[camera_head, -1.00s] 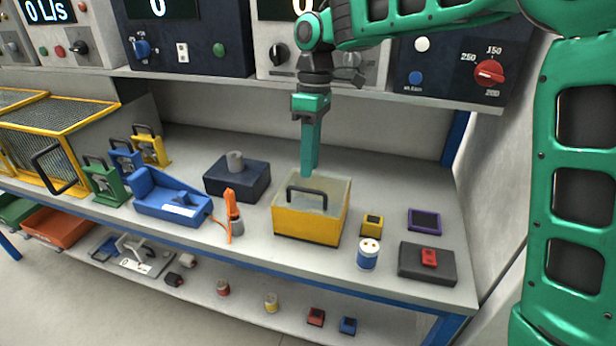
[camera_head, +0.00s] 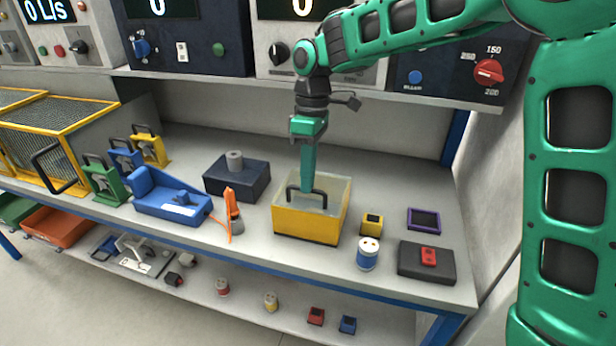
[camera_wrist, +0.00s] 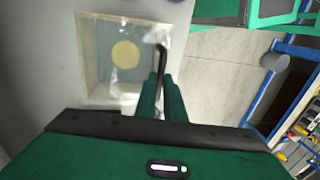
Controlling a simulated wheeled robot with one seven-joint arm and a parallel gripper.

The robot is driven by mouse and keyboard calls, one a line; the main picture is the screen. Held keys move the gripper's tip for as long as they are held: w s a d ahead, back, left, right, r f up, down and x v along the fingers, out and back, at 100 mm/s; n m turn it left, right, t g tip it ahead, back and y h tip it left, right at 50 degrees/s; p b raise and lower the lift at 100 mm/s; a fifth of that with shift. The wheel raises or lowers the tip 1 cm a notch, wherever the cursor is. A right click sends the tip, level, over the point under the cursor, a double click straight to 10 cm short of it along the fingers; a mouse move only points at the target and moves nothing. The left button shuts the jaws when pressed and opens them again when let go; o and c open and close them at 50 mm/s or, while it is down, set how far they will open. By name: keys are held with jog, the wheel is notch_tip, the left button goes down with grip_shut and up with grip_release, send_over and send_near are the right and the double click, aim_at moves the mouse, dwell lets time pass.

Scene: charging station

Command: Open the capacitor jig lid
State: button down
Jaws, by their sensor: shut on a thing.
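The capacitor jig is a yellow box (camera_head: 305,225) with a clear lid (camera_head: 336,190) and a black handle (camera_head: 318,191) on top. The lid lies flat on the box in the head view. My gripper (camera_head: 308,188) points straight down at the handle, and its fingers are shut on it. In the wrist view my gripper's green fingers (camera_wrist: 163,95) meet the black handle (camera_wrist: 161,58). The clear lid (camera_wrist: 92,40) shows there with a round tan disc under it. The fingers hide part of the handle.
A dark block with a grey cylinder (camera_head: 236,177) stands left of the jig. An orange tool (camera_head: 231,205) stands at its front left. A small yellow block (camera_head: 371,224), a blue-and-white can (camera_head: 368,254) and a dark box with a red top (camera_head: 427,263) are at right. The shelf above overhangs the bench.

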jog(key=shift+w, duration=0.1)
jog(key=w+d+r, duration=0.3)
jog(key=w+r, duration=0.3)
jog(key=w, duration=0.2)
jog(key=c, duration=2)
grip_release()
jog(key=shift+s+r, duration=0.1)
jog(key=shift+s, duration=0.05)
jog(key=shift+o, duration=0.8)
jog(key=shift+s+a+r, duration=0.1)
jog(key=shift+s+r, duration=0.05)
notch_tip(320, 180, up, 10)
jog(key=w, duration=0.2)
jog(key=shift+d+r, duration=0.25)
jog(key=shift+d, duration=0.1)
jog(key=shift+w, duration=0.1)
